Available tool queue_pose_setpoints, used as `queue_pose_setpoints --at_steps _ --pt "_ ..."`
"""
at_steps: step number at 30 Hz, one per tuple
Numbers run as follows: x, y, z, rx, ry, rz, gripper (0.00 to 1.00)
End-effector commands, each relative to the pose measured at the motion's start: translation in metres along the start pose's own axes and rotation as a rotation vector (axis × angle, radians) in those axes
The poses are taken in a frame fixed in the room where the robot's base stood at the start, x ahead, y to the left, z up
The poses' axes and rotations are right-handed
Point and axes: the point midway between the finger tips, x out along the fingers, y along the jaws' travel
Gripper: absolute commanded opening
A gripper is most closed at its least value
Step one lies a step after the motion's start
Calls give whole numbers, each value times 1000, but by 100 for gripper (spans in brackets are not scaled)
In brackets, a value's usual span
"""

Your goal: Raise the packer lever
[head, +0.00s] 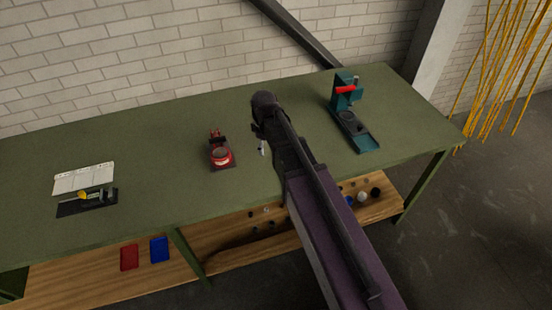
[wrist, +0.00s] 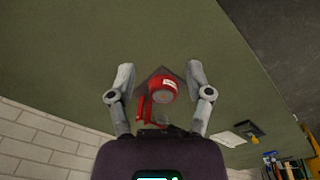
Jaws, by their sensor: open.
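A small red device (head: 221,155) with a round top and a dark base stands on the green bench. In the wrist view its round red part (wrist: 163,89) shows with a red lever-like bar (wrist: 142,110) beside it. A teal device (head: 350,122) with a red handle (head: 346,89) stands at the bench's right. I cannot tell for certain which of these is the packer lever. My gripper (head: 262,147) is above the bench, right of the red device. In the wrist view my gripper (wrist: 160,76) is open; the red device shows between its fingers, apparently beyond them, untouched.
The green bench (head: 150,210) has free room between the devices. White sheets (head: 84,178) and a dark tray (head: 87,201) with a yellow-handled tool lie at the left. A wooden shelf (head: 230,262) below holds red and blue items. A brick wall (head: 120,60) stands behind.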

Motion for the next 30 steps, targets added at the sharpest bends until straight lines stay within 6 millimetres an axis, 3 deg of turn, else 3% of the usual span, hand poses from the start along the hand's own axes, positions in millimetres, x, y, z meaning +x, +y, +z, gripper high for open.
queue_pose_setpoints --at_steps 9,24,26,30 --pt "22 2 32 137 -4 -3 66" --pt "25 2 39 175 -5 -4 66" --pt "25 2 39 175 -5 -4 54" --pt "28 2 37 193 2 -13 12"
